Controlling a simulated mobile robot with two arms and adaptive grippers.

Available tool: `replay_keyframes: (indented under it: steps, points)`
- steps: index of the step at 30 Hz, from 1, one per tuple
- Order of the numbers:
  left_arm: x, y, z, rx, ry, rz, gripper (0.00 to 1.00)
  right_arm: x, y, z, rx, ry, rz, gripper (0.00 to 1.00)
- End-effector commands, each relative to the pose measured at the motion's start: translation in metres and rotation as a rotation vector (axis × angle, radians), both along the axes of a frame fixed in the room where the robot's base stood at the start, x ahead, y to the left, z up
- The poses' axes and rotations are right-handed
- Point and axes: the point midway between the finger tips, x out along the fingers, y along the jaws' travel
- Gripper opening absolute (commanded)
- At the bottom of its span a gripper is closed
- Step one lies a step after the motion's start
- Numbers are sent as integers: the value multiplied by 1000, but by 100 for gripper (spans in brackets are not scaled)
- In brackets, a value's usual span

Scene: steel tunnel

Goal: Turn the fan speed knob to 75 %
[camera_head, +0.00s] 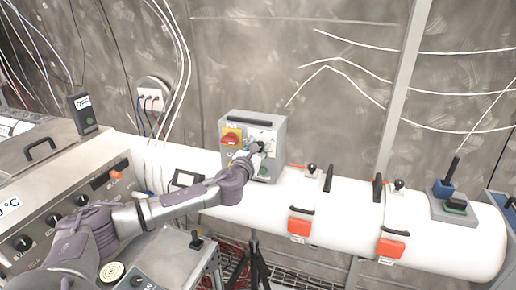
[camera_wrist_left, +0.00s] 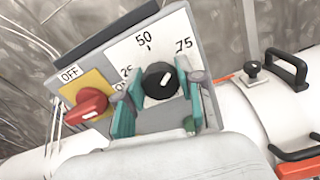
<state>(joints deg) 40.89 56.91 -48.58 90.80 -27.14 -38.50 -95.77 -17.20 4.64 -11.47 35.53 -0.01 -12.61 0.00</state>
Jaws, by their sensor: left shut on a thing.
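The fan control box (camera_head: 226,160) is grey and stands on the white duct. In the left wrist view, the black fan speed knob (camera_wrist_left: 158,82) sits on a white dial plate (camera_wrist_left: 132,50) with marks 25, 50 and 75. Its short white pointer is slanted toward the upper right, roughly between 50 and 75. My left gripper (camera_head: 258,150) reaches the box from the left. In the left wrist view its teal fingers (camera_wrist_left: 160,104) are on both sides of the knob, shut on it. My right gripper is not in view.
A red switch (camera_wrist_left: 87,103) on a yellow plate is left of the knob. The white duct (camera_head: 345,205) carries black handles and orange latches (camera_head: 392,248) to the right. A steel console (camera_head: 65,190) stands at the left. Cables hang on the wall behind.

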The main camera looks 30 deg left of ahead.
Motion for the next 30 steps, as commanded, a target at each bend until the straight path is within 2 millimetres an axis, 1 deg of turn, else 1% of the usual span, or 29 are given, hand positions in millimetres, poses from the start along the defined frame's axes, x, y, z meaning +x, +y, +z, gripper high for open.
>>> replay_keyframes:
  steps: [1, 6, 12, 18, 29, 30]
  points:
    - [0, -1, -3, 32, 13, -2, 3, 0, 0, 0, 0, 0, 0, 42]
    - [0, -1, -3, 128, 36, -2, 3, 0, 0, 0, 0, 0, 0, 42]
    - [-1, -1, -4, 196, 55, -2, 3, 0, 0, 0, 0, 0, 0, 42]
    - [-1, -1, -4, 224, 61, -2, 3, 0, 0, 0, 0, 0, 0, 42]
    - [-1, -1, -4, 226, 62, -2, 3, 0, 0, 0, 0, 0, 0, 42]
    - [-1, -1, -4, 226, 62, -2, 39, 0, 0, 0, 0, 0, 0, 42]
